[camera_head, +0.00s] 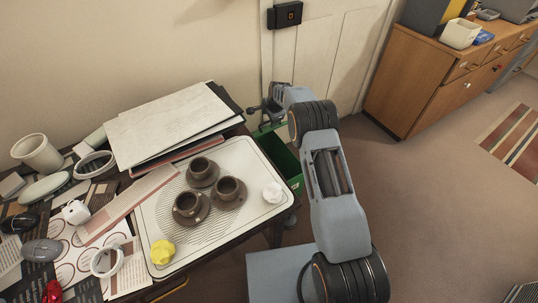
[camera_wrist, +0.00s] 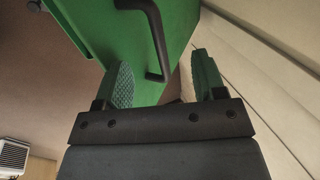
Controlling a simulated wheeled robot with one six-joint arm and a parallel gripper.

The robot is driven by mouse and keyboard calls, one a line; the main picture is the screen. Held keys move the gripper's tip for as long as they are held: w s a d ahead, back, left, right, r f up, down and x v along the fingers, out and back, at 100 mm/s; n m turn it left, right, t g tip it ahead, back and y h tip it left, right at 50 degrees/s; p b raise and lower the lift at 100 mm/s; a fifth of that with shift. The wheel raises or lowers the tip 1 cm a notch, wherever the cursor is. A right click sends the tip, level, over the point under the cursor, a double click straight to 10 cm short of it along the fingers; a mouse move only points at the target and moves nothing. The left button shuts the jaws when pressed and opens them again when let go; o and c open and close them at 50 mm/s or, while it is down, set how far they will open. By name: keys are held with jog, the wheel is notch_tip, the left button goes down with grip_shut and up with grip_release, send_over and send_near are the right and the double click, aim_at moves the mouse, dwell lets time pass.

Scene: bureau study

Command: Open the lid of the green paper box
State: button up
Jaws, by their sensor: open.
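The green paper box (camera_head: 283,160) stands on the floor between the desk and the wall in the head view, partly hidden by the desk and my arm. In the wrist view its green surface (camera_wrist: 105,30) fills the upper middle. A dark bar-shaped handle (camera_wrist: 157,38) stands out from that surface. My gripper (camera_wrist: 165,76) is open, with the end of the handle showing between its two green-padded fingers. I cannot tell whether the fingers touch it. In the head view my gripper (camera_head: 262,110) is small, above the box's far end. The lid's position is unclear.
A desk with a white tray (camera_head: 158,228), several brown cups and crumpled paper balls is left of the box. A stack of papers (camera_head: 170,125) lies near the wall. A wooden cabinet (camera_head: 425,80) stands at the back right. Carpeted floor (camera_head: 430,180) is open to the right.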

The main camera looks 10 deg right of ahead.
jog(key=shift+s+d+r+p, duration=0.3)
jog(key=shift+s+r+p, duration=0.3)
jog(key=shift+r, duration=0.4)
jog(key=shift+s+d+r+p, duration=0.25)
jog(key=shift+s+r+p, duration=0.25)
jog(key=shift+s+r, duration=0.35)
jog(key=shift+w+r, duration=0.1)
jog(key=shift+w, duration=0.05)
jog(key=shift+n, duration=0.4)
jog(key=s+n+g+p, duration=0.1)
jog(key=s+n+g, duration=0.3)
jog(key=s, duration=0.5)
jog(key=s+d+r+n+t+p, duration=0.1)
jog(key=s+r+n+p, duration=0.2)
jog(key=s+r, duration=0.7)
jog(key=s+d+r+n+t+h+p, duration=0.1)
jog(key=s+r+n+p, duration=0.2)
jog(key=s+r+p, duration=0.5)
jog(key=s+d+r+n+t+p, duration=0.1)
jog(key=s+r+n+t+p, duration=0.1)
jog(key=s+r+p, duration=0.4)
jog(key=s+r, duration=0.2)
jog(key=r, duration=0.5)
jog(key=s+r+n, duration=0.1)
jog(key=s+r, duration=0.2)
jog(key=r, duration=0.4)
jog(key=shift+s+d+r+h, duration=0.2)
jog(key=shift+s+h, duration=0.1)
jog(key=shift+s, duration=0.05)
